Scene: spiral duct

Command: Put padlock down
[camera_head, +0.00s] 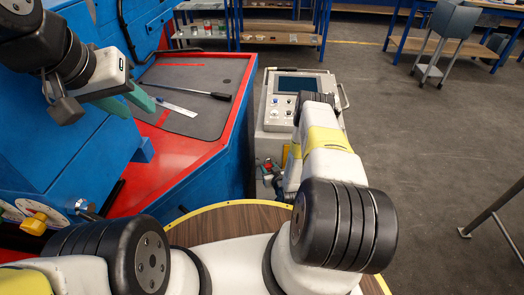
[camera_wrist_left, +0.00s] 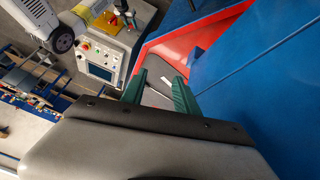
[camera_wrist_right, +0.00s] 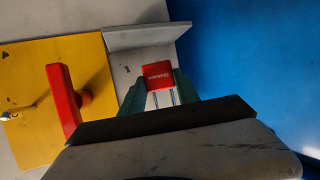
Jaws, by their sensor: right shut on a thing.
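The padlock (camera_wrist_right: 158,70) has a red body with pale lettering and shows in the right wrist view. Two pale bars like its shackle run back between the green fingers. My right gripper (camera_wrist_right: 160,84) is shut on the padlock, in front of a grey ledge (camera_wrist_right: 147,37). I cannot tell whether the padlock touches the ledge.
A yellow plate (camera_wrist_right: 25,80) with a red handle (camera_wrist_right: 63,100) is left of the padlock. A blue wall (camera_wrist_right: 245,60) is right. In the head view, a grey mat (camera_head: 190,75) carries a dark rod and a pale strip. A control box (camera_head: 276,112) stands beside the machine.

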